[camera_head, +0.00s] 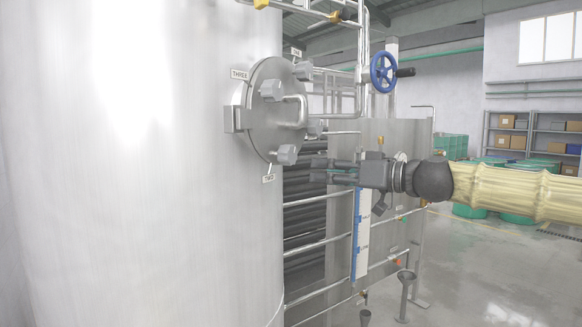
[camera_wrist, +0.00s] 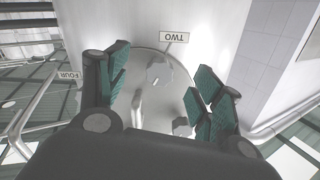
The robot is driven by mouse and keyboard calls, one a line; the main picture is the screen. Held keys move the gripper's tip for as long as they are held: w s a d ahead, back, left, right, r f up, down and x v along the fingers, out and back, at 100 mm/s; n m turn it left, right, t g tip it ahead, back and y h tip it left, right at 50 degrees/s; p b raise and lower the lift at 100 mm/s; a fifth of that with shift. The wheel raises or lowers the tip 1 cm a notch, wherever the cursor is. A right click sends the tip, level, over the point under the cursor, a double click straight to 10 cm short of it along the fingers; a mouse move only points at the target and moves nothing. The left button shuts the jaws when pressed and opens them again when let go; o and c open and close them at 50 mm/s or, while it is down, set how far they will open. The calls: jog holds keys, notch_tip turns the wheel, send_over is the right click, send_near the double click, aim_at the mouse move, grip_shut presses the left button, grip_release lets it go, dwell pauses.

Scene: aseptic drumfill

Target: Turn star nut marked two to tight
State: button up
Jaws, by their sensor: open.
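A round steel hatch door (camera_head: 270,110) with a bar handle (camera_head: 300,108) sits on the side of a big tank. Several grey star nuts stand around its rim. The star nut at the bottom (camera_head: 287,154) is closest to the lower tag (camera_head: 268,178). In the wrist view that tag reads TWO, upside down (camera_wrist: 174,37), and the nut marked two (camera_wrist: 160,72) shows below it, between my fingers in the picture. My gripper (camera_head: 318,169) is open and empty, level and a little right of this nut, with a small gap. Whether the nut is tight cannot be told.
The big steel tank (camera_head: 130,180) fills the left. Tags THREE (camera_head: 240,74) and FOUR (camera_wrist: 68,75) mark other nuts. A blue handwheel (camera_head: 384,72) stands behind, above my gripper. Pipes (camera_head: 320,243) and a steel panel (camera_head: 400,150) lie below and behind. The floor at right is open.

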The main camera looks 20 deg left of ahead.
aim_at(293, 155)
jog(key=shift+n, duration=0.3)
jog(key=a+r+p, duration=0.1)
jog(key=a, duration=0.2)
jog(key=w+a+r+p, duration=0.1)
jog(key=a+p, duration=0.1)
jog(key=a, duration=0.1)
jog(key=w+a+r+p, duration=0.1)
jog(key=a, duration=0.2)
jog(key=shift+w+a+r+p, duration=0.15)
jog(key=shift+w+a+p, duration=0.1)
jog(key=shift+p, duration=0.1)
jog(key=c, duration=1)
